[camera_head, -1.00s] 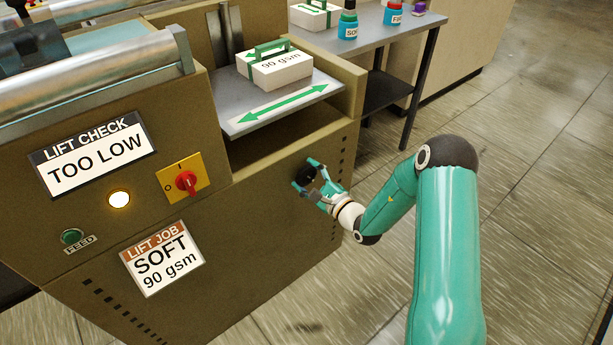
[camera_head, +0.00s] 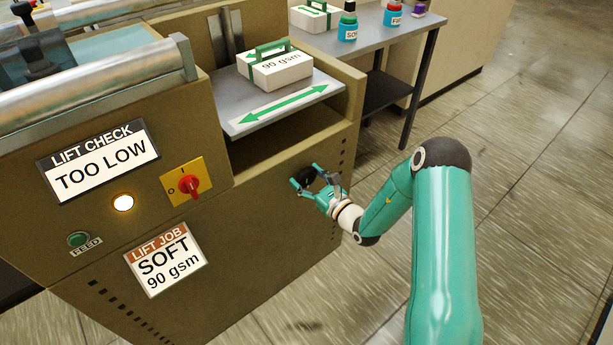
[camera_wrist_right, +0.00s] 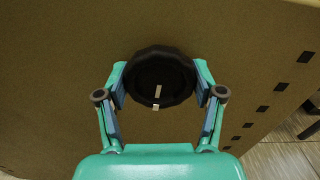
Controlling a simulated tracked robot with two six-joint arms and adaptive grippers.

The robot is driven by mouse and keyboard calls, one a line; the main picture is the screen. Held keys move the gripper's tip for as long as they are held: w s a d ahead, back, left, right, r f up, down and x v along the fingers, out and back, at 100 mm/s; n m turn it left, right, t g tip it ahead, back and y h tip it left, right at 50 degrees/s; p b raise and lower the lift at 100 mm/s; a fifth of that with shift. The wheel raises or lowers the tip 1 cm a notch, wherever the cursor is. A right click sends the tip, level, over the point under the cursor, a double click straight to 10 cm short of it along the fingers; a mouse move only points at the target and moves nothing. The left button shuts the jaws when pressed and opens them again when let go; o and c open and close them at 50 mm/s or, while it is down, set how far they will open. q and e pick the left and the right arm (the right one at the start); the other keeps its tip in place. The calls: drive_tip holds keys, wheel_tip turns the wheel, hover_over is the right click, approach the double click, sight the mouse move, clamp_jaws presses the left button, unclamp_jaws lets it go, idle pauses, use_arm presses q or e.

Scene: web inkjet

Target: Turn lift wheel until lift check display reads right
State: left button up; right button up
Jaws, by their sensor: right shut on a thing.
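The lift wheel (camera_wrist_right: 160,76) is a black knob on the brown machine front, with a white mark near its lower edge in the right wrist view. In the head view the wheel (camera_head: 309,175) is partly hidden by my right gripper (camera_head: 314,180). In the right wrist view my right gripper (camera_wrist_right: 160,86) is shut on the wheel, one finger on each side. The lift check display (camera_head: 99,161) reads TOO LOW. My left gripper is not in view.
A lit lamp (camera_head: 122,203), a red switch on a yellow plate (camera_head: 183,182) and a green FEED button (camera_head: 78,240) sit left of the wheel. The job sign (camera_head: 165,260) reads SOFT 90 gsm. A 90 gsm block (camera_head: 282,71) rests on the shelf (camera_head: 246,117) above.

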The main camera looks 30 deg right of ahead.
drive_tip(key=shift+a+f+m+p, duration=0.1)
drive_tip(key=shift+m+p, duration=0.5)
drive_tip(key=shift+m, duration=1.6)
drive_tip(key=o, duration=1.1)
drive_tip(key=shift+o, duration=0.2)
drive_tip(key=s+d, duration=0.1)
drive_tip(key=s, duration=1.1)
